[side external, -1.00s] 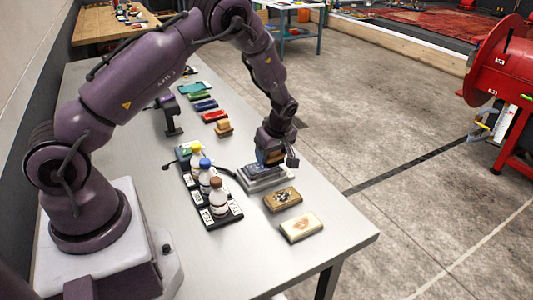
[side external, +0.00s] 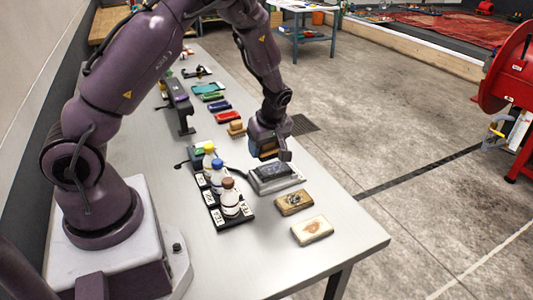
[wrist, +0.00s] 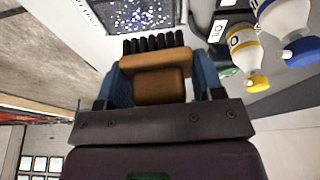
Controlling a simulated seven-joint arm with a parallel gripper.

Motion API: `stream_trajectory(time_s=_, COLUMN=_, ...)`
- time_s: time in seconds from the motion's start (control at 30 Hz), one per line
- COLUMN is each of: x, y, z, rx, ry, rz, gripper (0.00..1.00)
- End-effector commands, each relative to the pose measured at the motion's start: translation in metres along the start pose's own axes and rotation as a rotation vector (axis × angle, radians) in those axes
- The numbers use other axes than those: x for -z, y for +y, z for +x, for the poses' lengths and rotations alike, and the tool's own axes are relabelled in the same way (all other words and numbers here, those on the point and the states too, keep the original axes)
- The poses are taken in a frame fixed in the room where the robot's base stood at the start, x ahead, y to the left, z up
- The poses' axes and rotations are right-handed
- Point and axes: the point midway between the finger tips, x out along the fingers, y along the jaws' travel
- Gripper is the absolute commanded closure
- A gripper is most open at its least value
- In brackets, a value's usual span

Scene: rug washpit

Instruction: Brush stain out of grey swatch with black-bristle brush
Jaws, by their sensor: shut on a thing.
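The grey swatch (side external: 277,171) lies on a light tray-like base on the bench in the side view. In the wrist view the swatch (wrist: 140,13) shows at the top as a dark surface with pale blue-white specks; I cannot make out the stain's outline. My gripper (side external: 266,150) is just behind and left of the swatch, apparently above it. In the wrist view my gripper's blue fingers (wrist: 162,82) are shut on the wooden block of the black-bristle brush (wrist: 155,62). Its bristles point toward the swatch; whether they touch it I cannot tell.
Bottles with yellow, blue and brown caps stand in a black labelled tray (side external: 242,221) left of the swatch. Two tan stained swatches (side external: 294,202) (side external: 312,230) lie in front. A small wooden block (side external: 236,128) and coloured pieces (side external: 227,117) lie behind. The near bench end is clear.

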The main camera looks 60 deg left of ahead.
Motion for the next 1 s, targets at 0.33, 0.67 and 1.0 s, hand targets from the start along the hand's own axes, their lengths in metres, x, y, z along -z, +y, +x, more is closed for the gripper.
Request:
stream_trajectory(time_s=0.33, x=0.009, y=0.000, z=-0.029, rx=-0.001, ry=0.000, rz=-0.001, gripper=0.61)
stream_trajectory(time_s=0.67, x=0.011, y=0.000, z=-0.034, rx=0.000, ry=0.000, rz=0.000, gripper=0.61)
stream_trajectory(time_s=1.0, x=0.010, y=0.000, z=-0.033, rx=0.003, ry=0.001, rz=0.002, gripper=0.61)
